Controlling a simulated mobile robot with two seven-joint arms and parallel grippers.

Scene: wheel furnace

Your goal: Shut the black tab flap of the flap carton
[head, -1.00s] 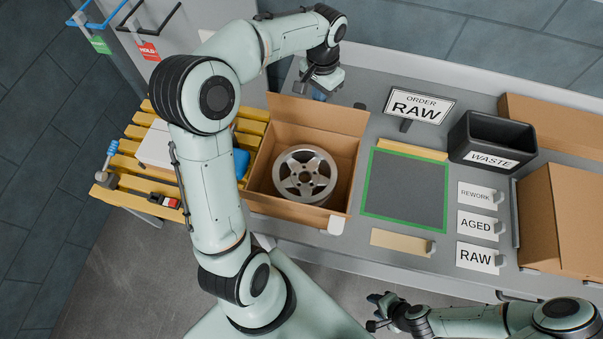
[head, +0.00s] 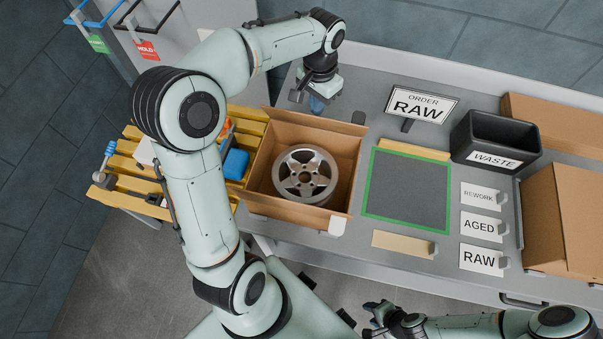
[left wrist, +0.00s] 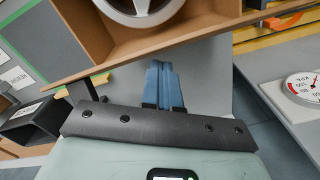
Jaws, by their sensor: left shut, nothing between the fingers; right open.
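The flap carton (head: 345,190) is open at the top, with a silver wheel (head: 304,173) lying inside. Its far flap stands raised, and the black tab (head: 358,117) sticks out from that flap's edge near the right corner. In the left wrist view the black tab (left wrist: 82,90) juts past the long brown edge. My left gripper (head: 317,104) is shut and empty behind the far flap; its blue fingers (left wrist: 164,84) point at the flap's outer side. Whether they touch it I cannot tell. My right gripper (head: 368,315) is open and empty in front of the table.
A white tab (head: 337,226) hangs at the carton's front right corner. The green-framed mat (head: 407,190) to the right is bare. The order sign (head: 422,103) and black waste bin (head: 495,140) stand beyond it. A yellow slatted rack (head: 130,150) adjoins on the left.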

